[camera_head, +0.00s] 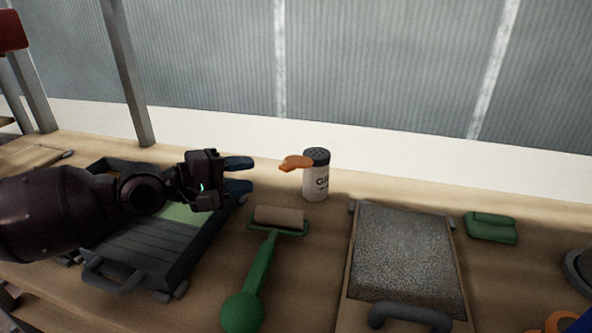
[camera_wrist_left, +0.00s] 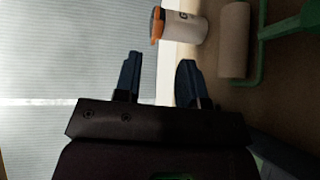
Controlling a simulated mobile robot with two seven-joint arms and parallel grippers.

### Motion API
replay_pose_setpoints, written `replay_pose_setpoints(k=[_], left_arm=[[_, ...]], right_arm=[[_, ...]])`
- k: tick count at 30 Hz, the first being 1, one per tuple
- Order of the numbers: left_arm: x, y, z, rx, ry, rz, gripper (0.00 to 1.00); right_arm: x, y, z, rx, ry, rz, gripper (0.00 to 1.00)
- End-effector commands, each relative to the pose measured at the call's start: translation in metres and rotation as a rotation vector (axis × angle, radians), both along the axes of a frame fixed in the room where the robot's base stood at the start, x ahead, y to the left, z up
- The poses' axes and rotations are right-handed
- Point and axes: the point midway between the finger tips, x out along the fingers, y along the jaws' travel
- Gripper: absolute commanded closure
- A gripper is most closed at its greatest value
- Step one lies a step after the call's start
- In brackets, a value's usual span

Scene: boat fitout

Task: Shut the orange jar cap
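A small pale jar (camera_head: 316,184) with dark lettering and a dark perforated top stands upright on the workbench. Its orange cap (camera_head: 295,163) sticks out to the left from the rim, swung open. My left gripper (camera_head: 250,174) is open and empty, a short way left of the cap, with its fingers pointing at the jar. In the left wrist view, the jar (camera_wrist_left: 185,28) and orange cap (camera_wrist_left: 157,25) lie beyond the two spread fingertips (camera_wrist_left: 159,72), not touching them. My right gripper is not in view.
A green-handled roller (camera_head: 262,262) lies in front of the jar. A dark tray (camera_head: 150,255) sits under my left arm. A grey textured board (camera_head: 405,260) with a handle lies to the right, with a green folded item (camera_head: 491,228) beyond. The bench (camera_head: 345,187) is clear just right of the jar.

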Motion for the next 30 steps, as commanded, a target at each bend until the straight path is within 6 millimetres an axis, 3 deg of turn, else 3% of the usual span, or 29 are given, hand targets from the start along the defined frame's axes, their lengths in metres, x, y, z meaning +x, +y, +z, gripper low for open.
replay_pose_setpoints(k=[5, 21, 30], left_arm=[[0.005, -0.006, 0.003, -0.005, 0.000, 0.002, 0.63], [0.046, -0.069, -0.011, -0.003, 0.001, -0.001, 0.63], [0.058, -0.088, -0.016, -0.002, 0.001, 0.000, 0.63]], right_arm=[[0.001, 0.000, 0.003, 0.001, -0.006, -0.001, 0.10], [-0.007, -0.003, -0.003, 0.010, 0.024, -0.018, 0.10], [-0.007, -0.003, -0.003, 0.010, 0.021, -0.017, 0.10]])
